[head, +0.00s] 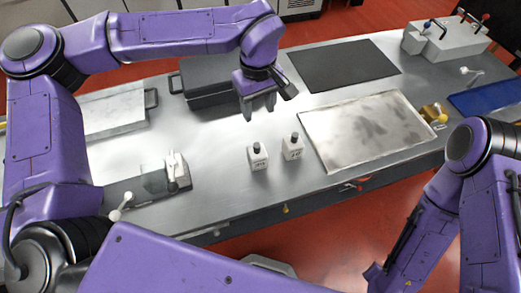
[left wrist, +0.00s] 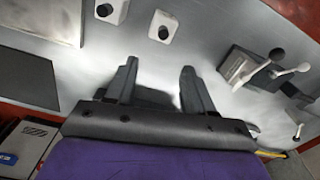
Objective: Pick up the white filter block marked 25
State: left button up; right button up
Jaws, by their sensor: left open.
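Two small white blocks with dark round knobs stand upright on the metal bench. The left block (head: 258,160) and the right block (head: 292,152) carry dark markings too small to read, so I cannot tell which is 25. In the left wrist view the left block (left wrist: 161,31) is nearer my fingers, and the right block (left wrist: 118,16) is at the top edge. My left gripper (head: 262,109) is open and empty, pointing down, above and behind the blocks, apart from both. Its two fingers (left wrist: 159,72) also show in the left wrist view. My right gripper is out of frame.
A stained pale tray (head: 368,135) lies right of the blocks, with a dark mat (head: 345,65) behind it. A dark case (head: 208,75) stands behind my left gripper. A lever fixture (head: 176,172) is at left. The bench around the blocks is clear.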

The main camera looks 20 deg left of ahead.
pick_arm(q)
jog(key=b, duration=0.4)
send_over(257, 145)
notch_tip(257, 145, down, 5)
notch_tip(257, 145, down, 10)
jog(key=shift+r+p, duration=0.1)
jog(key=shift+p, duration=1.15)
jog(key=shift+f, duration=0.35)
grip_shut()
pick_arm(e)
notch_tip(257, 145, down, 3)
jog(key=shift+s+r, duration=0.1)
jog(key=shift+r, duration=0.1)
